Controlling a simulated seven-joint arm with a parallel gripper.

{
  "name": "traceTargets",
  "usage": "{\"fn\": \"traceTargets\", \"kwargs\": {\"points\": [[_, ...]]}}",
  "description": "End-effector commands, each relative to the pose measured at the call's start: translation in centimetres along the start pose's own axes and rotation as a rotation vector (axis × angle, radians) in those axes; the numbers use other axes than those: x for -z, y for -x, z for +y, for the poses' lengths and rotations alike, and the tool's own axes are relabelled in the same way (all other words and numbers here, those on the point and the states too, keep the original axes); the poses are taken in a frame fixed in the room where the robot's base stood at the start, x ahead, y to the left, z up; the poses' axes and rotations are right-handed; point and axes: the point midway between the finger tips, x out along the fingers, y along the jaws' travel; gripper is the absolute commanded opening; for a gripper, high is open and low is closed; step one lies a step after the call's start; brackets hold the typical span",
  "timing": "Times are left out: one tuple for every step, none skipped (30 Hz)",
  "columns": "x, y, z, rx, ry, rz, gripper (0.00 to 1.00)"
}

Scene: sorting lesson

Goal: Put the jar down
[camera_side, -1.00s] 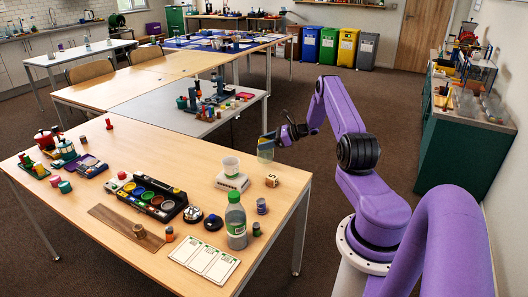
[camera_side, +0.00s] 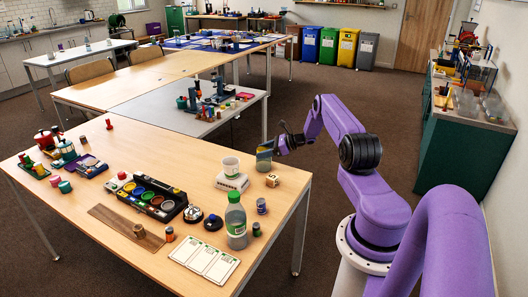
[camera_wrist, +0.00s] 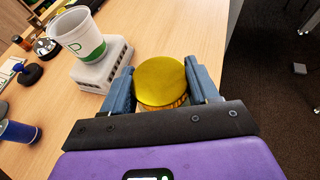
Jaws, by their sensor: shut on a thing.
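My gripper (camera_side: 268,150) is shut on the jar (camera_side: 263,164), a clear container with a yellow lid. In the wrist view the lid (camera_wrist: 160,80) sits between my two blue-grey fingers (camera_wrist: 160,88). The jar looks upright near the back right edge of the wooden table (camera_side: 150,225). I cannot tell if its base touches the table. Most of the jar's body is hidden under the lid in the wrist view.
A cup with a green band (camera_side: 231,166) stands on a pale vented block (camera_side: 232,183), left of the jar. A numbered wooden cube (camera_side: 272,180) and a blue can (camera_side: 261,206) are in front. A bottle (camera_side: 236,224) stands nearer. The table edge (camera_wrist: 232,40) is close on the right.

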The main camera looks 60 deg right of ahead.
Motion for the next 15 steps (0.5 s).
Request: {"fn": "traceTargets", "kwargs": {"points": [[0.01,-0.02,-0.01,0.0,0.0,-0.001,0.05],[0.07,-0.05,-0.01,0.0,0.0,-0.001,0.05],[0.19,-0.1,0.0,0.0,0.0,-0.001,0.05],[0.27,-0.14,0.02,-0.001,0.0,-0.001,0.05],[0.31,-0.14,0.04,-0.001,-0.001,0.0,0.66],[0.29,-0.13,0.04,-0.001,-0.001,0.0,0.79],[0.28,-0.13,0.03,-0.001,-0.001,0.0,0.87],[0.28,-0.12,0.03,-0.001,-0.001,0.0,0.87],[0.27,-0.12,0.03,-0.001,0.0,0.0,0.87],[0.27,-0.12,0.03,-0.001,0.0,0.0,0.87],[0.27,-0.12,0.03,-0.001,0.0,0.0,0.87],[0.27,-0.11,0.03,-0.001,-0.001,0.0,0.87],[0.27,-0.11,0.03,-0.001,-0.001,0.0,0.87],[0.27,-0.11,0.02,-0.001,0.0,0.0,0.87],[0.26,-0.11,0.02,0.0,0.0,0.0,0.87]]}}
